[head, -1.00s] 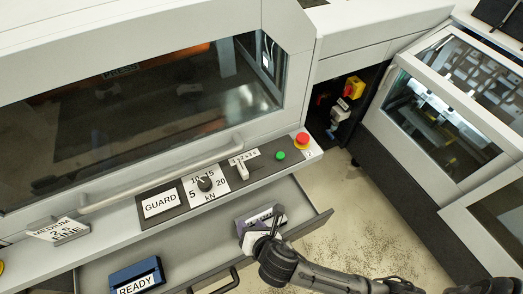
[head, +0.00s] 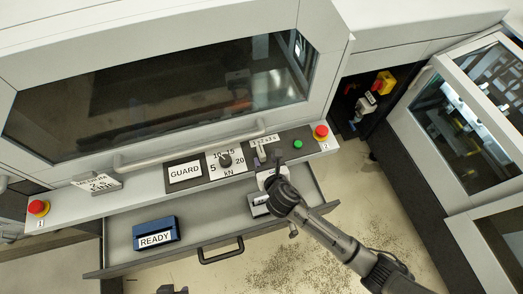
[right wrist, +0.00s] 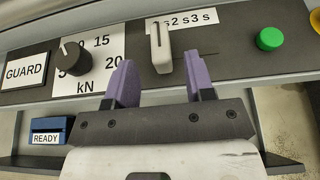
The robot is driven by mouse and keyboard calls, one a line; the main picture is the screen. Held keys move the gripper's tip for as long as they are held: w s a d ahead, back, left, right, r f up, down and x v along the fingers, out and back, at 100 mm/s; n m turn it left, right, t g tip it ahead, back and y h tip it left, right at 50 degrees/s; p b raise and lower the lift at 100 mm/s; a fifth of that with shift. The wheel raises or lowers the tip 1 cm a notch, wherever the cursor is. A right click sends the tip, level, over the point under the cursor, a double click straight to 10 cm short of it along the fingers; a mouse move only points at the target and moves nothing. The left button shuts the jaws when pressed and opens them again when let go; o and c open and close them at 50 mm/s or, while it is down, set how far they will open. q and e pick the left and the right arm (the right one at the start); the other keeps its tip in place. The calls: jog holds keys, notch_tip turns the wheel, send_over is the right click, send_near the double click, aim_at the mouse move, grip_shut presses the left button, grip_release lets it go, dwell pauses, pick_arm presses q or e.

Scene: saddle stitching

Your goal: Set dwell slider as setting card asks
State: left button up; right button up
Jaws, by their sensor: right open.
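The dwell slider is a white upright handle (right wrist: 160,47) on the dark control panel, at the left end of its "s" scale (right wrist: 188,18); it also shows in the head view (head: 261,152). The handle partly covers the scale's left end; 2 s and 3 s read to its right. The setting card (head: 97,183) stands at the panel's left; its middle line appears to read 2 s. My right gripper (right wrist: 160,80) is open, its purple fingers just short of the handle, one to each side; they do not appear to touch it.
Left of the slider are a kN knob (right wrist: 72,57) and the GUARD label (right wrist: 25,71). A green button (right wrist: 270,39) and a red stop button (head: 321,131) are to its right. Below, the open drawer (head: 195,238) holds a blue READY block (head: 156,234).

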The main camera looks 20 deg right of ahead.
aim_at(262, 153)
jog(key=shift+x, duration=2.9)
jog(key=shift+c, duration=0.5)
grip_shut()
